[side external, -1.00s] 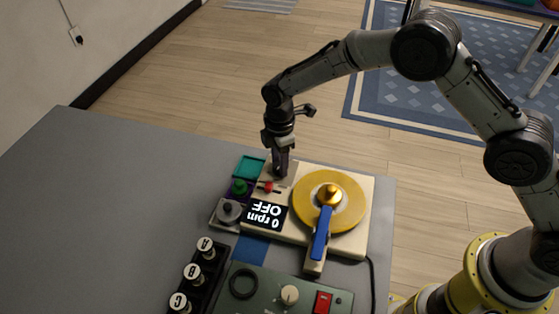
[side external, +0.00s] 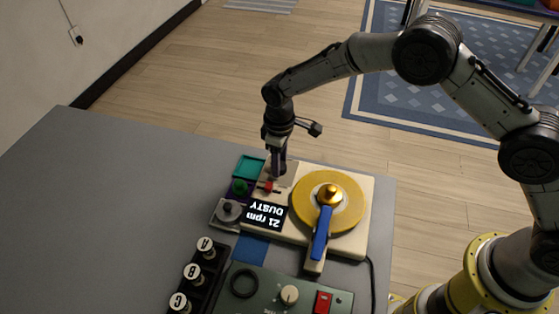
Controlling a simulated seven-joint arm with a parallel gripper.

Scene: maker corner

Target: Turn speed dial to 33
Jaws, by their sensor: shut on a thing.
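The turntable (side external: 354,238) is a cream box on the grey table, with a round yellow platter (side external: 343,216) and a blue arm lying over it. Its display (side external: 266,217) appears upside down and reads "21 rpm" and "DUSTY". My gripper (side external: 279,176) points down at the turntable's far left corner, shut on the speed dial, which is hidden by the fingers. A red slider knob (side external: 268,187) sits just in front of the gripper.
Left of the turntable stand small trays with a green knob (side external: 239,187) and a grey knob (side external: 229,211). A black rack (side external: 191,294) with lettered pegs and a green panel (side external: 262,296) with a red switch are nearer. The table's left side is clear.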

